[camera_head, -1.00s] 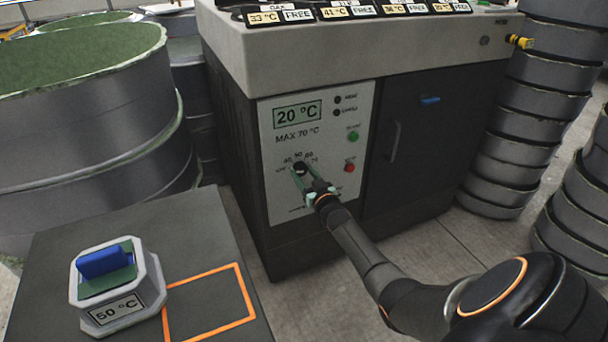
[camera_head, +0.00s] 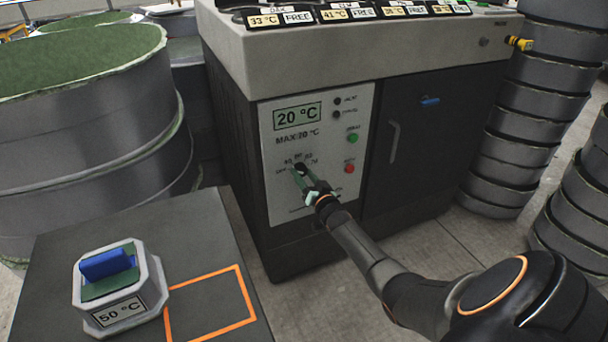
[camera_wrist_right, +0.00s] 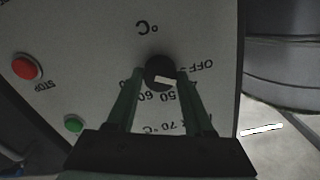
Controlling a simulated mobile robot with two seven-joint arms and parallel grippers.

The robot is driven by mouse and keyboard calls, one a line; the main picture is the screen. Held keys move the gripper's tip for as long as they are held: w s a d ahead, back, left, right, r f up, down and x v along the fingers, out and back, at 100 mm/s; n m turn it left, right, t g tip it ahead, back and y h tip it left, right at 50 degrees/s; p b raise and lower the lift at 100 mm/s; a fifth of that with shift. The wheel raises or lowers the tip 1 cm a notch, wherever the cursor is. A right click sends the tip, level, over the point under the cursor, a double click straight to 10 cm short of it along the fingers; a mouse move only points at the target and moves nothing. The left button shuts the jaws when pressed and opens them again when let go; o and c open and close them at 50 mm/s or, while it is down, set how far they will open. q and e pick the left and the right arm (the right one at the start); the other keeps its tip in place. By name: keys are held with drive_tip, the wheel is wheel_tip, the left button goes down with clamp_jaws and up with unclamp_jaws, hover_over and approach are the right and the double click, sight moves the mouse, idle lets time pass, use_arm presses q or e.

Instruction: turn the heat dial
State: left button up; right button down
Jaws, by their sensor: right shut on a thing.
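The heat dial (camera_head: 300,167) is a small black knob on the white control panel (camera_head: 330,200) of a dark machine with a grey top. Its scale runs from OFF through 50 and 60 to about 70. My right gripper (camera_head: 305,176) reaches the panel, its green fingers shut on the dial. In the right wrist view the dial (camera_wrist_right: 160,71) sits between the fingertips, its pale pointer mark on the side towards the 50. The display (camera_head: 297,116) reads 20 °C. My left gripper is not in view.
A green button (camera_head: 352,138) and a red stop button (camera_head: 349,168) sit right of the dial. A mould block labelled 50 °C (camera_head: 118,312) stands on a grey table beside an orange outlined square (camera_head: 236,322). Stacked round moulds (camera_head: 497,165) flank the machine.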

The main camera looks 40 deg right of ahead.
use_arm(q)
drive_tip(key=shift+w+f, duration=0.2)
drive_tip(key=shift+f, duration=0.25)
use_arm(e)
drive_tip(key=m, duration=0.2)
drive_tip(key=shift+m, duration=0.4)
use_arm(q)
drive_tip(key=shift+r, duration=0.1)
use_arm(e)
drive_tip(key=shift+m, duration=0.9)
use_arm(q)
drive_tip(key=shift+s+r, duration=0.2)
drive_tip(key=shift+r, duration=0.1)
use_arm(e)
drive_tip(key=shift+m, duration=0.5)
drive_tip(key=m+b, duration=0.1)
drive_tip(key=m, duration=0.4)
drive_tip(key=shift+b, duration=0.4)
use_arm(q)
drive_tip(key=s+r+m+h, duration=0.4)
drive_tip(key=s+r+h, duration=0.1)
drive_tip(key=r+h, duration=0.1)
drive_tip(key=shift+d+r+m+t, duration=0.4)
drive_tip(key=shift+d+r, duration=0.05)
use_arm(e)
drive_tip(key=shift+m, duration=0.5)
drive_tip(key=shift+c, duration=1.4)
unclamp_jaws()
